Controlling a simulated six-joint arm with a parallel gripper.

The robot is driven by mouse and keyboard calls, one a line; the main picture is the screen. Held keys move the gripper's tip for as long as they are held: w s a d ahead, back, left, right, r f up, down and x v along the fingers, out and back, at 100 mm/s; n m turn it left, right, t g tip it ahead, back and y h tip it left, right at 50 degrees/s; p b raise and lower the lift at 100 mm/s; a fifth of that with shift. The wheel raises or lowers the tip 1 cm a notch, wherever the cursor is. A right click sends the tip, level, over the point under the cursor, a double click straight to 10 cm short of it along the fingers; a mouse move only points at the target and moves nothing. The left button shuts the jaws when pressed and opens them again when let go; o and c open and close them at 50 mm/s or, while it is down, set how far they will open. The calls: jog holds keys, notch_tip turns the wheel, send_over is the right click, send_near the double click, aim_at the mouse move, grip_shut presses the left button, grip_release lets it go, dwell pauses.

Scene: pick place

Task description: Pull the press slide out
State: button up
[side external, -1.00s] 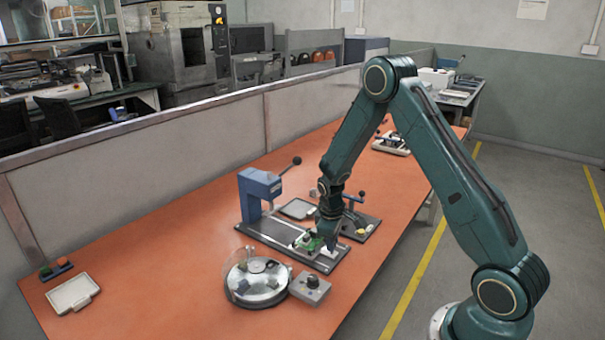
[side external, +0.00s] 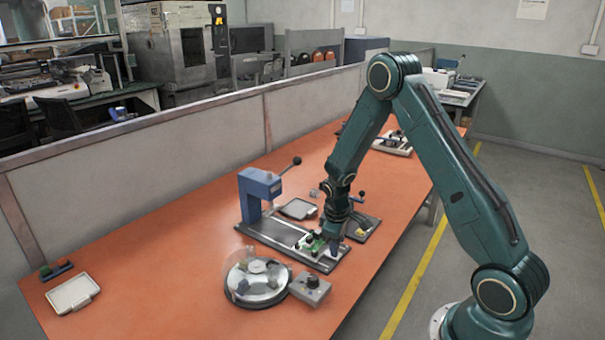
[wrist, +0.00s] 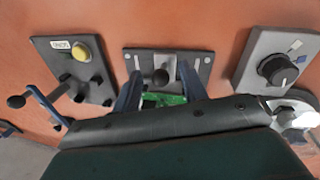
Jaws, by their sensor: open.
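The blue press (side external: 258,195) stands on a dark grey base plate (side external: 275,233) with a light track running toward its front end. A green board (side external: 314,243) shows at the front end of that plate, partly covered by my gripper; it also shows in the wrist view (wrist: 165,99). The slide itself is mostly hidden in the side view. In the wrist view a dark round knob (wrist: 161,76) stands on a pale strip at the plate's end. My gripper (side external: 328,250) is low over this end. Its open fingers (wrist: 160,72) are on either side of the knob, with a gap visible around it.
A round dish with a clear cover (side external: 257,282) and a grey knob box (side external: 310,288) stand close in front. A fixture with a yellow button (wrist: 80,50) and lever is beside the press plate. A grey tray (side external: 298,209) lies behind. The table's left half is mostly clear.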

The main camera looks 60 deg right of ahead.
jog(key=shift+r, duration=0.15)
notch_tip(320, 180, up, 13)
jog(key=a, duration=0.2)
jog(key=shift+s+a+r, duration=0.15)
jog(key=shift+s+a, duration=0.1)
jog(key=shift+a, duration=0.05)
dwell(0.4)
jog(key=s+a+r+m+t, duration=0.1)
jog(key=s+a+r+t, duration=0.1)
jog(key=s+a+r, duration=0.4)
jog(key=s+a+r+t, duration=0.15)
jog(key=a+r, duration=0.25)
jog(key=r, duration=0.4)
jog(key=s+a+r+t+y, duration=0.1)
jog(key=s+a, duration=0.2)
jog(key=s, duration=0.3)
jog(key=s+a+r+m+y, duration=0.1)
jog(key=s+a+r, duration=0.1)
jog(key=s, duration=0.4)
jog(key=shift+s+a+r+t, duration=0.15)
jog(key=shift+s+a+t, duration=0.25)
jog(key=shift+a, duration=0.1)
dwell(0.8)
